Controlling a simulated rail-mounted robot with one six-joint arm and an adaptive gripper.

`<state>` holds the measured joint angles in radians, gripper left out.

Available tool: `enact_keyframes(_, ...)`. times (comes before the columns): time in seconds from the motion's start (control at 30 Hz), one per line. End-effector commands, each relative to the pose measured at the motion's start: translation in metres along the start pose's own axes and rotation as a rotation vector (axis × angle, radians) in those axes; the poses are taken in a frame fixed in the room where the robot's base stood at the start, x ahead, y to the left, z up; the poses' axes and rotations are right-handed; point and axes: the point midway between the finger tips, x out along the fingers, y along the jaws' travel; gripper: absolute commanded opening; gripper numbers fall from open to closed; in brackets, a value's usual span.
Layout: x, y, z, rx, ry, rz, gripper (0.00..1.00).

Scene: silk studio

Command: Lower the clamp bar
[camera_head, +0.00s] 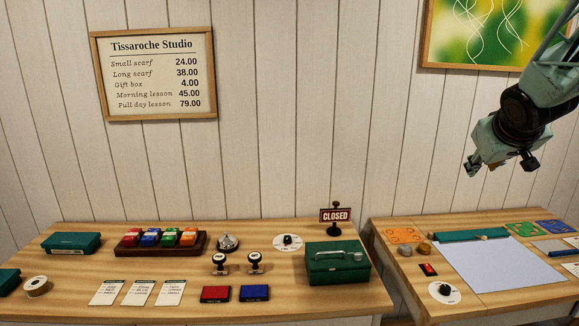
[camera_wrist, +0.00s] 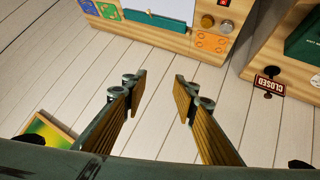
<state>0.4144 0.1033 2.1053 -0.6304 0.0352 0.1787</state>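The clamp bar (camera_head: 460,236) is a long green bar along the back edge of a pale sheet (camera_head: 500,264) on the right-hand table. A small light-coloured part shows on its front near the middle. In the wrist view the bar (camera_wrist: 155,20) lies at the top, along the sheet's edge. I cannot tell exactly how high it sits above the sheet. My gripper (camera_head: 499,167) hangs in the air at the upper right, well above the table and apart from the bar. In the wrist view my gripper's (camera_wrist: 160,80) fingers are spread, with nothing between them.
The right-hand table (camera_head: 392,224) also carries a red switch (camera_head: 428,269), a white dial (camera_head: 444,292) and patterned pieces (camera_head: 405,236). On the left table stand a CLOSED sign (camera_head: 336,215) and a green box (camera_head: 338,264). A framed picture (camera_head: 500,35) hangs behind my arm.

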Motion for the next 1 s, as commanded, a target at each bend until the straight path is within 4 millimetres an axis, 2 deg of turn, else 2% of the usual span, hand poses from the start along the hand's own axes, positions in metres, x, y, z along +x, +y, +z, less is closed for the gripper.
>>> enact_keyframes(0.03, -0.012, -0.006, 0.001, 0.004, -0.007, -0.001, 0.26)
enact_keyframes(0.37, -0.079, -0.043, 0.027, 0.035, -0.075, -0.017, 0.26)
enact_keyframes(0.67, -0.139, -0.079, 0.060, 0.060, -0.141, -0.046, 0.26)
enact_keyframes(1.0, -0.205, -0.122, 0.107, 0.084, -0.217, -0.098, 0.26)
